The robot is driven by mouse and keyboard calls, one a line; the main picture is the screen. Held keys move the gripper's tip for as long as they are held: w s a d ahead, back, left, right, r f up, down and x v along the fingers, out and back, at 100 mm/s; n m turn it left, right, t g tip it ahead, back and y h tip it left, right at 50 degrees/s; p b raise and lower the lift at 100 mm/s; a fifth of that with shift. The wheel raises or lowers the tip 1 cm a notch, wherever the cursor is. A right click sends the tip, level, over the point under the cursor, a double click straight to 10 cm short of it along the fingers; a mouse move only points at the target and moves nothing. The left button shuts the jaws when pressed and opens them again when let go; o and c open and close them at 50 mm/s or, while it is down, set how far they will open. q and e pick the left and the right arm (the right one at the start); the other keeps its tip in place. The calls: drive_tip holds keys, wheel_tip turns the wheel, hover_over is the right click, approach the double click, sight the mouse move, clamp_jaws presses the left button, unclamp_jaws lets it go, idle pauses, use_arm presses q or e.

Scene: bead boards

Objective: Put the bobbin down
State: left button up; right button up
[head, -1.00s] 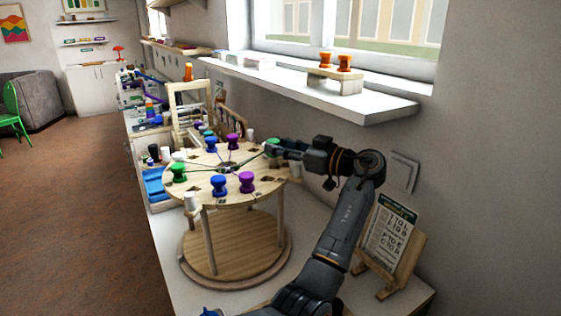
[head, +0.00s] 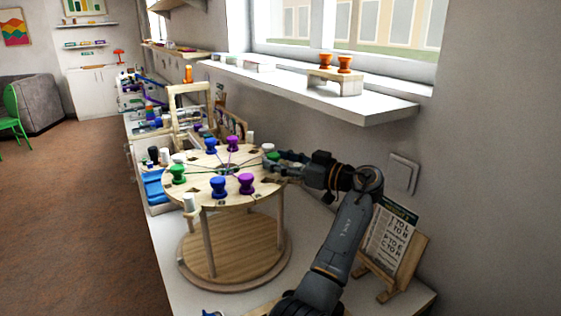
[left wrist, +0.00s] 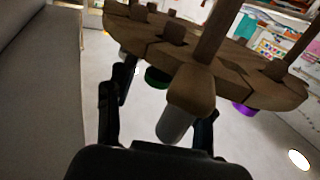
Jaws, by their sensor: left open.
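My left gripper (head: 275,163) is at the right rim of the round wooden braiding stand (head: 205,163) in the head view. It is open. A green bobbin (head: 271,155) sits at that rim by the fingertips, partly covered by them; I cannot tell whether they touch. In the left wrist view the picture looks inverted: the fingers are spread to the left and right, a white cylinder (left wrist: 174,124) shows between them, and a green bobbin (left wrist: 156,78) shows behind at the stand's rim. Blue (head: 218,187), purple (head: 246,184) and another green bobbin (head: 178,174) sit around the stand.
Threads run from the stand's hub to the bobbins. A card on a wooden easel (head: 390,242) stands at the right by my arm. A shelf (head: 330,97) with orange bobbins (head: 344,64) overhangs behind. Blue trays (head: 156,189) and frames crowd the far bench.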

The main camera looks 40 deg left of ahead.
use_arm(q)
drive_tip(key=shift+d+r+p, duration=0.1)
drive_tip(key=shift+r+p, duration=0.1)
drive_tip(key=shift+p, duration=0.1)
drive_tip(key=w+d+b, duration=0.1)
drive_tip(key=d+b, duration=0.1)
drive_tip(key=d, duration=0.5)
drive_tip(key=shift+w+d, duration=0.15)
idle(0.4)
